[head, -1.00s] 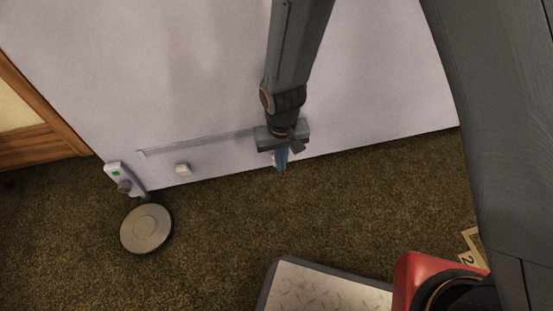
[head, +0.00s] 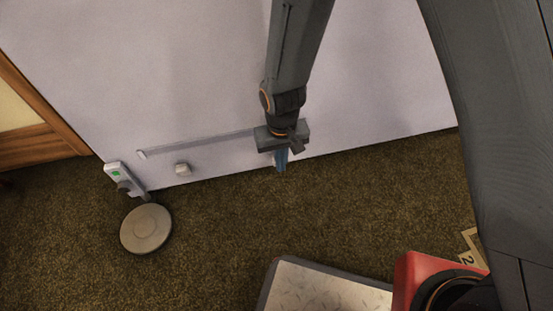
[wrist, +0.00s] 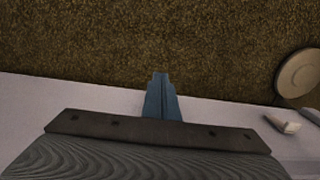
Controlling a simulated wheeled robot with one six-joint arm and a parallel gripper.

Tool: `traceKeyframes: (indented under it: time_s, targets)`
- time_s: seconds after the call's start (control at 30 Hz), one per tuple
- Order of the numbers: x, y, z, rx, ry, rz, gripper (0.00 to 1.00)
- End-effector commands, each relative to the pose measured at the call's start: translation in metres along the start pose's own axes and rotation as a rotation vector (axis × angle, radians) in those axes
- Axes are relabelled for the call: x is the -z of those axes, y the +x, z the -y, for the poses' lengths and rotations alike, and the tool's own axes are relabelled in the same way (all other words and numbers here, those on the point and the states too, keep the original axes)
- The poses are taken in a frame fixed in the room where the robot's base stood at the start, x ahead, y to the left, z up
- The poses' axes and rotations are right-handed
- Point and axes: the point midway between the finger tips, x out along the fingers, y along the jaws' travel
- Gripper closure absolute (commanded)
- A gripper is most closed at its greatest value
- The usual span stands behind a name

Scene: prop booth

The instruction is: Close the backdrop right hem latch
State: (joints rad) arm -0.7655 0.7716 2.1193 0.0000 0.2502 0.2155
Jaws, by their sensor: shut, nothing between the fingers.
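The white backdrop (head: 200,80) hangs down to the carpet. At its lower left corner in the head view is a white latch plate (head: 114,169) with a green mark and a dark grey knob or lever (head: 125,186). I cannot tell from the picture whether this latch is open or closed. My gripper (head: 281,166) points down in front of the backdrop's lower edge, well to the right of the plate. Its blue fingers are together and empty, and they also show in the wrist view (wrist: 161,82).
A round grey base (head: 146,228) stands on the carpet beside the latch plate. A small white block (head: 182,169) and a thin pale bar (head: 200,143) are on the lower backdrop, left of my gripper. A numbered card (head: 470,255) lies right. Carpet between is clear.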

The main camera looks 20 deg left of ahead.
Motion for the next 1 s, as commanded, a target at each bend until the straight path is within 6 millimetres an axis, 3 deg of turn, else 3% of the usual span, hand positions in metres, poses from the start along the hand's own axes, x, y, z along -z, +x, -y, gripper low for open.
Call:
traceKeyframes:
  time_s: [0.63, 1.0]
  targets:
    - [0.0, 0.029, 0.0, 0.0, 0.0, 0.001, 1.0]
    - [0.0, 0.031, 0.0, 0.0, 0.0, 0.001, 1.0]
